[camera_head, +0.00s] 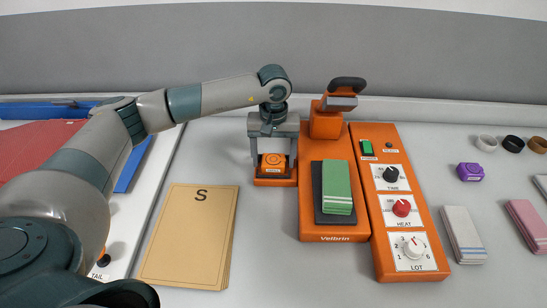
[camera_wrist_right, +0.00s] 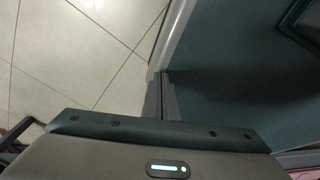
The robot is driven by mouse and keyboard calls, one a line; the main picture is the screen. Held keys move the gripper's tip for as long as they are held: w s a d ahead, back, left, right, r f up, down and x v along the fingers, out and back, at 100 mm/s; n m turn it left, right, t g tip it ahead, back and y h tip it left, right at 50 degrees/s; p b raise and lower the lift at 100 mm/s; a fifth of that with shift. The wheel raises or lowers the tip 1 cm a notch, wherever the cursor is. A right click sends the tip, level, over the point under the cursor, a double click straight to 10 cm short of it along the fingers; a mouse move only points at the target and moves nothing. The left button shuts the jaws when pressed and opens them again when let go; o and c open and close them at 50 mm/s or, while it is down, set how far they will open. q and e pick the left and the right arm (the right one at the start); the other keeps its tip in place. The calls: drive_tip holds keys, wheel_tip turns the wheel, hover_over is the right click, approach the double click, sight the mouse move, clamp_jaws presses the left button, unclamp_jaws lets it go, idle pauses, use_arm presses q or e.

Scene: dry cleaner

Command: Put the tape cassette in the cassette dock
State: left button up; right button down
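An orange cassette-like block with a ring mark (camera_head: 274,161) sits in a small orange holder (camera_head: 275,182), which looks like the cassette dock, at the left of the orange press. My left gripper (camera_head: 273,153) points down over it. Its two fingers stand apart on either side of the block, with gaps visible, and look open. How deep the block sits in the holder is hard to tell. My right gripper (camera_wrist_right: 161,97) shows only in the right wrist view, where its fingers are together and empty.
The orange Velbrin press (camera_head: 335,238) holds a green folded cloth (camera_head: 337,183). A dial panel (camera_head: 411,274) stands beside it. A tan S envelope (camera_head: 190,240) lies left.

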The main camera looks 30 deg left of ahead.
sight(274, 159)
drive_tip(key=shift+s+r, duration=0.1)
use_arm(q)
drive_tip(key=shift+r, duration=0.2)
wheel_tip(274, 159, up, 2)
drive_tip(key=shift+r+b, duration=0.1)
drive_tip(key=shift+b, duration=0.4)
wheel_tip(274, 159, up, 2)
drive_tip(key=shift+r+b, duration=0.1)
drive_tip(key=shift+b, duration=0.25)
wheel_tip(274, 159, up, 8)
drive_tip(key=b, duration=0.2)
drive_tip(key=shift+f, duration=0.25)
use_arm(e)
drive_tip(key=w+a+t+y, duration=0.1)
drive_tip(key=w+a+t, duration=0.2)
drive_tip(key=w, duration=0.9)
drive_tip(key=shift+w+a+r, duration=0.15)
drive_tip(key=shift+a+r, duration=0.1)
drive_tip(key=shift+a, duration=0.8)
use_arm(q)
drive_tip(key=shift+c, duration=0.7)
